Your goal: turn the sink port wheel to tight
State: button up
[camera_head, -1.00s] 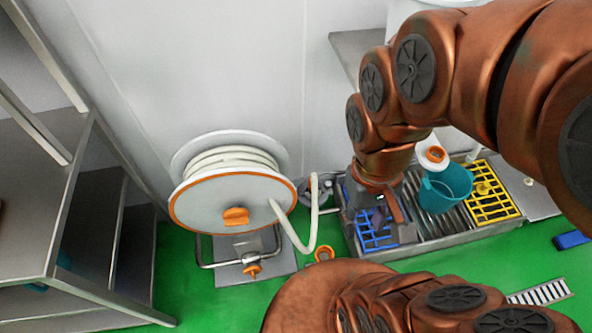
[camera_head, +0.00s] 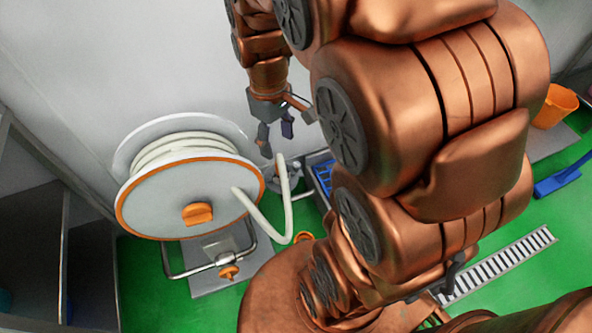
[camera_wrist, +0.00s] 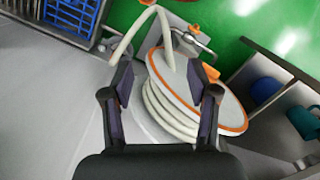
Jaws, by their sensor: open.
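I cannot tell for sure which part is the sink port wheel. A grey round fitting (camera_head: 284,171) sits between the hose reel and the sink, partly hidden behind the white hose. My gripper (camera_head: 276,136) is open and empty, raised in front of the wall above that fitting and apart from it. In the wrist view my gripper (camera_wrist: 159,84) shows its two fingers spread, with the hose reel (camera_wrist: 190,92) beyond them. The sink's blue grid (camera_head: 323,176) is mostly hidden behind my arm in the head view; the blue grid also shows in the wrist view (camera_wrist: 70,14).
The hose reel (camera_head: 165,200) has an orange knob (camera_head: 198,213); its white hose (camera_head: 270,218) loops to the right. An orange handle (camera_head: 228,271) sits on the stand below. Metal shelving (camera_head: 40,230) stands left. A floor drain (camera_head: 500,262) and orange bucket (camera_head: 555,106) are right.

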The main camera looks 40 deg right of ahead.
jog(key=w+d+f+n+b, duration=0.2)
jog(key=w+d+f+b, duration=0.35)
jog(key=f, duration=0.45)
jog(key=w+d+f+n+b, duration=0.2)
jog(key=w+d+f+b, duration=0.2)
jog(key=w+f+b, duration=0.4)
jog(key=n+t+b, duration=0.1)
jog(key=n+b, duration=0.3)
jog(key=b, duration=0.4)
send_over(296, 164)
jog(key=f, duration=2.1)
jog(key=shift+s+a+f, duration=0.1)
jog(key=shift+s+a, duration=0.1)
jog(key=shift+w+d+f+n, duration=0.1)
jog(key=shift+f+n, duration=0.05)
jog(key=shift+f, duration=0.2)
jog(key=shift+w+d+f+n, duration=0.1)
jog(key=shift+f+n, duration=0.05)
jog(key=shift+f, duration=0.2)
jog(key=shift+f+b, duration=0.95)
jog(key=shift+f, duration=2.6)
jog(key=shift+c, duration=0.3)
grip_shut()
